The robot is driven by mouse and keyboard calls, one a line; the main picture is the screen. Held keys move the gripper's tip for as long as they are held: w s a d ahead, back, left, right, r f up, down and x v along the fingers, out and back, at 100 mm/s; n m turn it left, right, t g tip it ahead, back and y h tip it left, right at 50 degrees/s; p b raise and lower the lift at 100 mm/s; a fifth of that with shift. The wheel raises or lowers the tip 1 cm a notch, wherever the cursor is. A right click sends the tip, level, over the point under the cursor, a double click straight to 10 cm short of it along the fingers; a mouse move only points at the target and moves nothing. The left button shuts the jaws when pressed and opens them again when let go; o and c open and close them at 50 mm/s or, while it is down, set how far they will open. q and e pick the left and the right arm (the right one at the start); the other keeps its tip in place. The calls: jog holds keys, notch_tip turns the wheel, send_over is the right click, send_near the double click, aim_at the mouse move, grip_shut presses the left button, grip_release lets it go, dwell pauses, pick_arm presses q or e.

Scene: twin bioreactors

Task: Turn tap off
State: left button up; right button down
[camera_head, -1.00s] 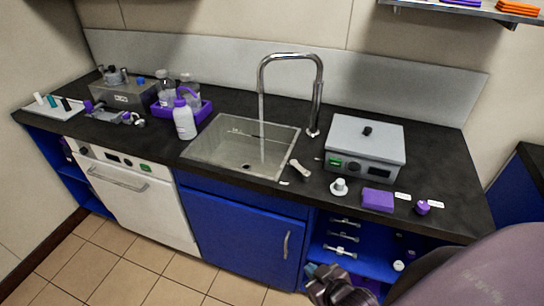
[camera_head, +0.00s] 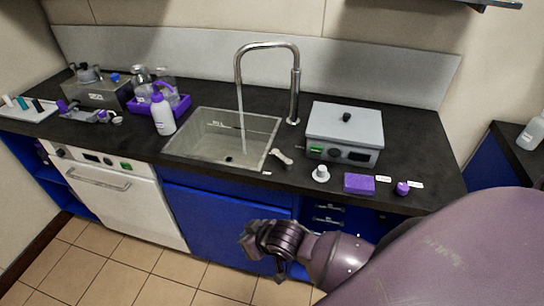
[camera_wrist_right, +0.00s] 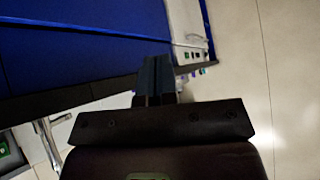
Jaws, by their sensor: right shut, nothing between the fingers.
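The chrome gooseneck tap (camera_head: 296,95) stands behind the right side of the sink. A thin stream of water (camera_head: 241,115) runs from its spout into the grey sink (camera_head: 273,137). A pale lever-shaped handle (camera_head: 282,157) sits at the counter by the sink's right front corner. My right gripper (camera_head: 249,240) is in front of the blue cabinet, below the counter and apart from the tap and the handle. Its dark fingers show shut and empty in the right wrist view (camera_wrist_right: 157,80). My left gripper is out of view.
A grey boxy device (camera_head: 345,125) stands right of the tap. A white knob-like piece (camera_head: 321,173), a purple block (camera_head: 359,183) and a small purple item (camera_head: 402,188) lie near the front edge. A white bottle (camera_head: 162,115) stands left of the sink. The floor in front is clear.

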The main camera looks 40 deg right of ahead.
aim_at(282, 160)
jog(key=w+d+r+m+g+h, duration=0.2)
jog(key=w+d+r+g+h, duration=0.1)
jog(key=w+d+r+h, duration=0.5)
jog(key=w+d+r, duration=0.3)
jog(key=w+r, duration=0.1)
jog(key=r, duration=0.2)
jog(key=shift+w+f, duration=0.1)
jog(key=b+x, duration=0.1)
jog(key=x, duration=0.9)
jog(key=shift+d+f, duration=0.2)
jog(key=shift+d+r, duration=0.25)
jog(key=shift+d, duration=1.6)
